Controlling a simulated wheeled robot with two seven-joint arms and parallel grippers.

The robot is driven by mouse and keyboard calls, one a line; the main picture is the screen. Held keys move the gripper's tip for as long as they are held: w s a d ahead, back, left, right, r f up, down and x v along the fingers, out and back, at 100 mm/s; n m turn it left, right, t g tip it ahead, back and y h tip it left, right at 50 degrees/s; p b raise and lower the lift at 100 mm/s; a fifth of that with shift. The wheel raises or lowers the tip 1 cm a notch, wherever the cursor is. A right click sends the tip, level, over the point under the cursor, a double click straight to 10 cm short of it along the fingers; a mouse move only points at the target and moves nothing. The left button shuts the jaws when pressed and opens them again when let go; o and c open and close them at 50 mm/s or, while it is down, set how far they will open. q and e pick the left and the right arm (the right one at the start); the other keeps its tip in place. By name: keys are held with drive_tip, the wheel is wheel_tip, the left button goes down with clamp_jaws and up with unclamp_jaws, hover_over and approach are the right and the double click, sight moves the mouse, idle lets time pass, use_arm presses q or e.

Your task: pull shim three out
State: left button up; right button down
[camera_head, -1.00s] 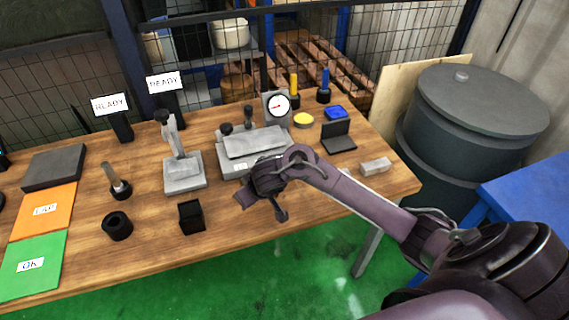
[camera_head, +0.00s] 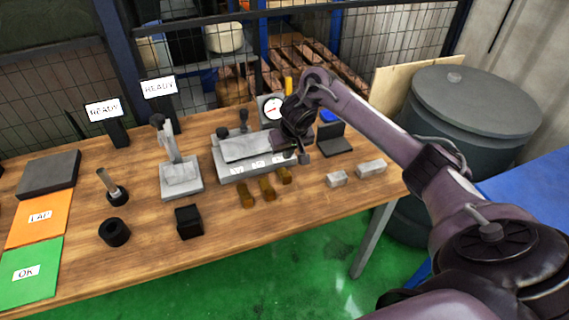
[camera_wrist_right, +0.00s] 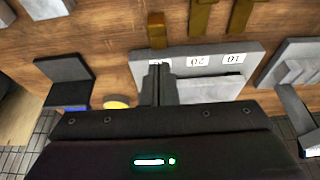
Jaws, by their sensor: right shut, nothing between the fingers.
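A grey shim block (camera_head: 228,172) with white number labels stands on the bench. Three brass-brown shims lie at its front edge: the left one (camera_head: 246,195), the middle one (camera_head: 267,188) and the right one, shim three (camera_head: 284,175). In the right wrist view, shim three (camera_wrist_right: 157,28) is the leftmost, and its end is at the block's edge. The other two reach less near the block. My right gripper (camera_head: 293,148) is shut and empty at the block's right end. In the wrist view its fingertips (camera_wrist_right: 160,68) partly cover the third label. My left gripper is not in view.
A dial gauge (camera_head: 271,109) stands behind the block. A black angled stand (camera_head: 334,142) and two small grey blocks (camera_head: 337,179) are to the right. A black cube holder (camera_head: 189,221) and a grey stand (camera_head: 181,178) are to the left.

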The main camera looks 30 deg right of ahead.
approach(284, 167)
drive_tip(key=f, duration=0.1)
drive_tip(key=a+f, duration=0.1)
drive_tip(key=f, duration=0.2)
drive_tip(key=shift+s+a+f+b, duration=0.1)
drive_tip(key=shift+a+f+b, duration=0.25)
drive_tip(key=shift+a+f, duration=0.05)
